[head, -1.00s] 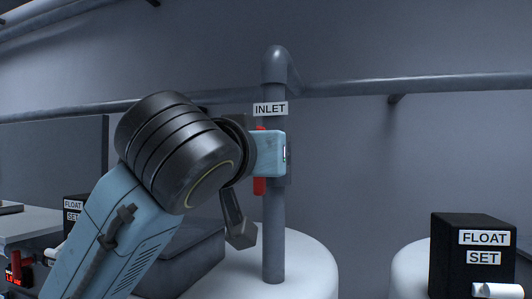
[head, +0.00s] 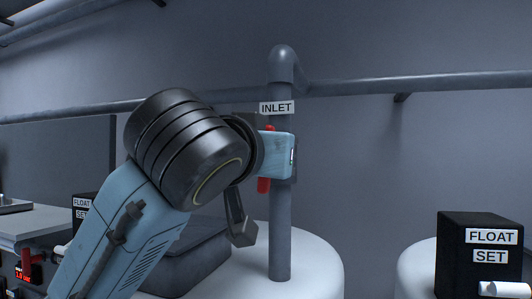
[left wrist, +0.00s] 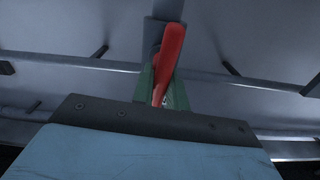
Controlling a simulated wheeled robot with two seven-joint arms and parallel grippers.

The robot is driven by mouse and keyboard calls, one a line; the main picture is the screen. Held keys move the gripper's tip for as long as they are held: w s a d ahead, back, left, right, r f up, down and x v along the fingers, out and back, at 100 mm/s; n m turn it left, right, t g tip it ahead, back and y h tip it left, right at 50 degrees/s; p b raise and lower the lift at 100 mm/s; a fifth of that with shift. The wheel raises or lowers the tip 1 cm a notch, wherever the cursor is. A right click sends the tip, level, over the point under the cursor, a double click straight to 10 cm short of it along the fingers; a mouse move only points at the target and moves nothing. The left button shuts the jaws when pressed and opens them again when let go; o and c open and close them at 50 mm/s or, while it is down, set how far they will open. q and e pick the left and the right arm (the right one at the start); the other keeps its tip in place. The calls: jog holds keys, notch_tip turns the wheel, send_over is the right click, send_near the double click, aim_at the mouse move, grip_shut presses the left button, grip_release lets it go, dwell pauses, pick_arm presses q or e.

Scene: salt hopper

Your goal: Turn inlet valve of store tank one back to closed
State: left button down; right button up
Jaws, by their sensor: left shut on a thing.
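The inlet valve has a red handle (head: 263,185) on a grey vertical pipe (head: 280,235), under an INLET label (head: 277,107). The pipe stands on a white tank (head: 318,265). My left gripper (head: 289,156) is shut on the handle, whose red ends show above and below the jaws. The handle is close to upright, leaning slightly, its top to the right. In the left wrist view the red handle (left wrist: 171,48) rises, slightly tilted, between the green fingers (left wrist: 163,88). The valve body is mostly hidden by the gripper. My right gripper is in neither view.
A black FLOAT SET box (head: 465,255) with a white knob stands by a second white tank (head: 412,265) at the right. Another FLOAT SET box (head: 84,203) is partly hidden behind my left arm. A horizontal pipe (head: 430,84) runs along the wall.

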pick_arm(q)
jog(key=m, duration=0.4)
jog(key=shift+d, duration=0.1)
jog(key=m, duration=0.4)
jog(key=shift+d+f, duration=0.1)
jog(key=shift+f, duration=0.05)
jog(key=m, duration=0.4)
jog(key=shift+s+d+f, duration=0.15)
jog(key=shift+f+m, duration=0.15)
jog(key=shift+m, duration=1.95)
jog(key=c, duration=1.4)
grip_release()
